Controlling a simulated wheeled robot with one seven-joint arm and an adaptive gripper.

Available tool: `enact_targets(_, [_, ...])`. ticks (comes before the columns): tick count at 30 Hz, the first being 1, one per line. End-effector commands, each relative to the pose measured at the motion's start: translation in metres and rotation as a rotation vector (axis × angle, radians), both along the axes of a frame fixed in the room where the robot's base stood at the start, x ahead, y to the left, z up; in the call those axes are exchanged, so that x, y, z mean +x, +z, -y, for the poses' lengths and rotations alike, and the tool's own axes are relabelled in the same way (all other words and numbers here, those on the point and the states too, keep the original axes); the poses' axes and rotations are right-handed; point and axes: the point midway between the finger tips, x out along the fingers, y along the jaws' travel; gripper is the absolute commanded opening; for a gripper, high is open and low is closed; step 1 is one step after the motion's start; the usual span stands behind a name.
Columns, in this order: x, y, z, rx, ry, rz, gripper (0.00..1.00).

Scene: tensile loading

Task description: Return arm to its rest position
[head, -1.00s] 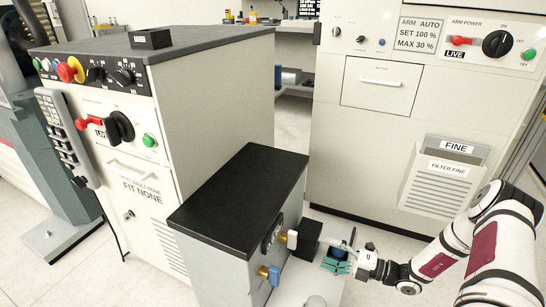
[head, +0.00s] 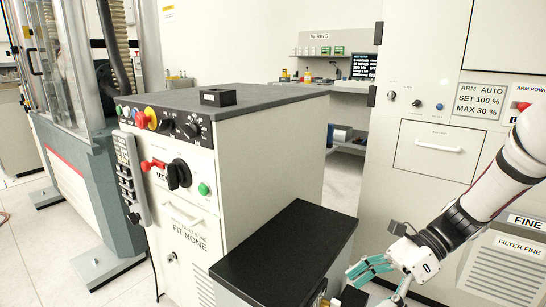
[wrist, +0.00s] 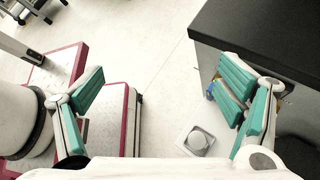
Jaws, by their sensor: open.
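My gripper (head: 378,281) is in the lower right of the head view, just right of the low black-topped cabinet (head: 290,245). My arm comes in from the right edge of the head view, in front of the tall white cabinet (head: 425,195). The cabinet's black top (wrist: 270,35) is at the right of the wrist view, beyond the right finger.
A control cabinet (head: 265,150) with knobs and a red switch stands left of centre, a small black block (head: 218,98) on its top. A testing machine (head: 80,165) stands at the far left. A filter holder (head: 505,265) is on the tall cabinet's front. A small floor plate (wrist: 197,141) lies below my gripper.

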Motion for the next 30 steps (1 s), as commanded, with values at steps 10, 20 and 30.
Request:
enact_targets(10, [-0.083, 0.071, -0.025, -0.204, 0.49, 0.364, 0.87])
enact_targets(20, [-0.167, 0.107, -0.025, -0.357, 0.96, 0.668, 0.87])
enact_targets(30, [-0.23, 0.115, -0.006, -0.473, 1.356, 0.89, 0.87])
